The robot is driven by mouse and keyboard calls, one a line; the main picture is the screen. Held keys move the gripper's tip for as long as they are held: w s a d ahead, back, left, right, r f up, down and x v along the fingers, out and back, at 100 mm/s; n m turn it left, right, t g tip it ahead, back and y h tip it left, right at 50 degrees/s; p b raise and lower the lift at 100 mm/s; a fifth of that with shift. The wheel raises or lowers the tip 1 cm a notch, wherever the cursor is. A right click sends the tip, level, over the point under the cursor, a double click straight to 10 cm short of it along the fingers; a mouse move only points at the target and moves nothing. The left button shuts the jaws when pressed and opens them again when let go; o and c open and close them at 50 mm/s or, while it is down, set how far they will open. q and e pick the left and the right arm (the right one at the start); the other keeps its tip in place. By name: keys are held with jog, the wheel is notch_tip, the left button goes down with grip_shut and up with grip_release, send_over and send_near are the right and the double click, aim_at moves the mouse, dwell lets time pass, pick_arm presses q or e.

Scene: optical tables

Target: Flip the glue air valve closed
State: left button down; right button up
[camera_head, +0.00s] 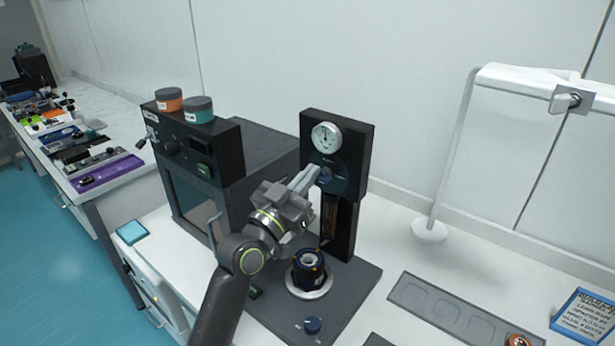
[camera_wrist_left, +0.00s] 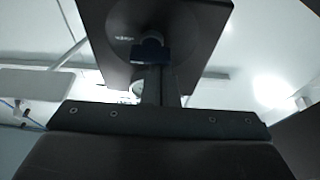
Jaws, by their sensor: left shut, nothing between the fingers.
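The glue air valve is a small blue handle (camera_head: 326,174) on the round dark plate of a black upright panel (camera_head: 357,160), just below a white dial gauge (camera_head: 326,137). My left gripper (camera_head: 312,174) is shut and empty, its fingertips at the left side of the valve handle. In the left wrist view the blue handle (camera_wrist_left: 150,50) shows just beyond the shut fingers (camera_wrist_left: 161,82). I cannot tell whether the fingertips touch it. The handle's exact angle is hard to read. My right gripper is not in view.
A black oven-like box (camera_head: 200,165) with two jars (camera_head: 198,109) on top stands left of the panel. A dark blue round part (camera_head: 309,268) sits on the base below my gripper. A lamp stand (camera_head: 429,230) and a grey tray (camera_head: 447,308) are to the right.

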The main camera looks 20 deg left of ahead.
pick_arm(q)
jog(key=shift+n+p, duration=0.4)
jog(key=shift+n, duration=0.1)
jog(key=shift+n+y+p, duration=0.5)
jog(key=shift+n+p, duration=0.1)
jog(key=shift+n, duration=0.1)
